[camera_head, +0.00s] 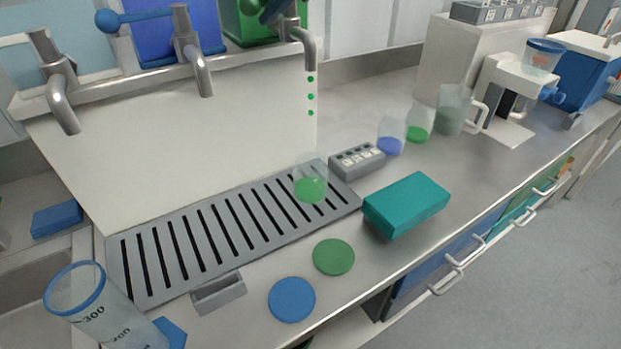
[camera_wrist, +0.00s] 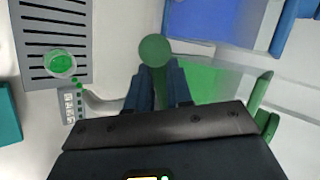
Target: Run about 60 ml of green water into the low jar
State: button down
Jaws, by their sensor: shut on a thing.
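A clear, low-looking jar (camera_head: 311,188) stands on the slotted drain grate and holds some green water at its bottom. Green drops (camera_head: 311,95) hang in the air between it and the right-hand metal tap (camera_head: 305,45). The jar also shows in the wrist view (camera_wrist: 60,64), with green drops beside it. My gripper (camera_wrist: 158,78) is shut on the green tap knob (camera_wrist: 154,49), which shows at its fingertips. In the head view, only part of my gripper (camera_head: 277,10) shows at the top edge, before the green tank (camera_head: 243,25), and the knob is hidden there.
A teal box (camera_head: 407,204), green disc (camera_head: 333,257) and blue disc (camera_head: 292,299) lie in front of the grate (camera_head: 190,235). A grey labelled block (camera_head: 357,161) is beside it. Vessels with blue (camera_head: 390,146) and green liquid (camera_head: 418,134) stand behind. A blue-rimmed graduated vessel (camera_head: 95,310) is front left.

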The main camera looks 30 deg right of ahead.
jog(key=shift+w+r, duration=0.1)
jog(key=shift+r, duration=0.1)
jog(key=shift+w+a+f+m+b, duration=0.1)
jog(key=shift+f+m+b, duration=0.2)
jog(key=shift+b, duration=0.9)
jog(key=m+h+b, duration=0.1)
jog(key=b, duration=0.2)
jog(key=w+m+h+b, duration=0.1)
jog(key=m+h+b, duration=0.1)
jog(key=b, duration=0.1)
jog(key=w+m+t+h+b, duration=0.1)
jog(key=m+b, duration=0.1)
jog(key=b, duration=0.2)
jog(key=shift+w+a+r+h, duration=0.1)
jog(key=shift+a+r+h, duration=0.2)
jog(key=shift+r, duration=0.1)
jog(key=c, duration=1.4)
grip_release()
jog(key=o, duration=0.3)
jog(key=shift+f, duration=0.2)
jog(key=shift+o, duration=0.2)
